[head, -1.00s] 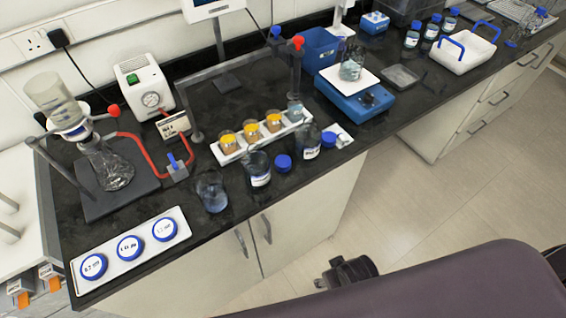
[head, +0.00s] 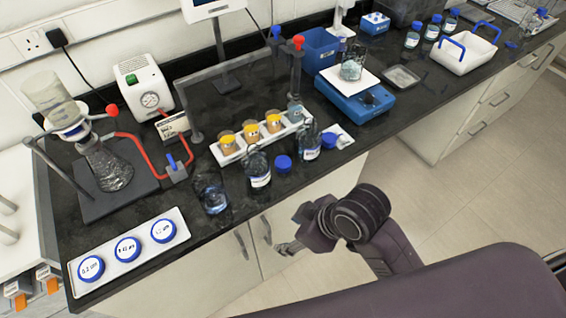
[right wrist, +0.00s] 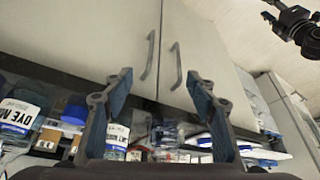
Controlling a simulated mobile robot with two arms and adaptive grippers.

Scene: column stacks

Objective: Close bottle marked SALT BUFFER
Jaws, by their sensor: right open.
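Two open bottles with white-and-blue labels stand near the bench's front edge: a left one (head: 259,171) and a right one (head: 309,142). I cannot read SALT BUFFER on either. A blue cap (head: 283,164) lies between them; another (head: 328,140) lies right of the right bottle. In the right wrist view, one bottle (right wrist: 17,118) reads DYE MI; another bottle (right wrist: 116,140) shows between the fingers, label unclear. My right gripper (head: 287,247) is open and empty, in front of the bench and below its top. A dark gripper (right wrist: 272,16), apparently my left, shows far off.
A clear vessel (head: 211,194) stands left of the bottles. Behind them is a white rack (head: 232,158) of amber, yellow-topped jars. A white tray (head: 110,272) with three blue-rimmed discs lies front left. A blue scale (head: 362,103) stands right. Cabinet doors (head: 300,215) face the gripper.

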